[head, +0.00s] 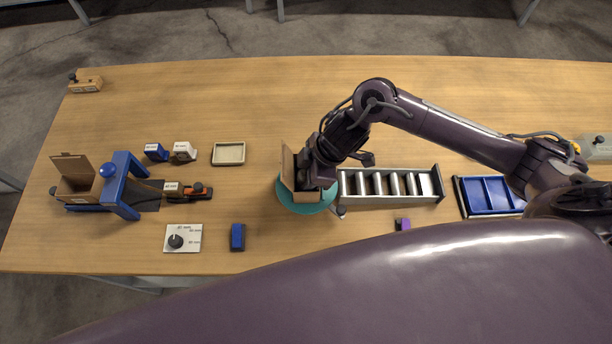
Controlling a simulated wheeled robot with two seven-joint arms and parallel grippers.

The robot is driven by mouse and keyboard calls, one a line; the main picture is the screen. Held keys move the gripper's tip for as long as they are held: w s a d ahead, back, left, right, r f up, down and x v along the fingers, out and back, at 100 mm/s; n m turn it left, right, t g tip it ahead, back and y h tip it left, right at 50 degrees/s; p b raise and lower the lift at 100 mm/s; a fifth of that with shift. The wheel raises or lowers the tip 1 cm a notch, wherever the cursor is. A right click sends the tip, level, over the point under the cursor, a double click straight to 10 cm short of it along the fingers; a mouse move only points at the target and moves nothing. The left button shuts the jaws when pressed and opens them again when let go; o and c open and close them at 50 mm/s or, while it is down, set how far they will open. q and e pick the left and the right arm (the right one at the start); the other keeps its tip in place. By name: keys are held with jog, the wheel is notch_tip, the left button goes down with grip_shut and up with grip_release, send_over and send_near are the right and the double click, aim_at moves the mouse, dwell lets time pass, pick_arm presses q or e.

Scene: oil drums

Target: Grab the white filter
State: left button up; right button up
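A small white block with a label (184,152) stands on the left part of the table, beside a similar blue block (156,152). It is the white item I see most clearly; I cannot tell for sure that it is the filter. My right gripper (318,178) points down at an open cardboard box (288,166) on a teal round disc (300,208), far to the right of the white block. Its fingertips are hidden by the hand and box, so I cannot tell whether it is open or holds anything. My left gripper is not in view.
A divided grey rack (441,186) and a blue tray (488,196) lie to the right. A blue frame (122,168) with another open box (72,165), a beige tray (229,153), a dial plate (190,243) and a dark blue block (238,237) are left. The table's back middle is clear.

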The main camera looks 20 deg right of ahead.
jog(key=shift+r, duration=0.1)
notch_tip(320, 180, up, 9)
jog(key=shift+w+f, duration=0.1)
notch_tip(320, 180, up, 11)
jog(key=p, duration=0.2)
jog(key=shift+p, duration=0.3)
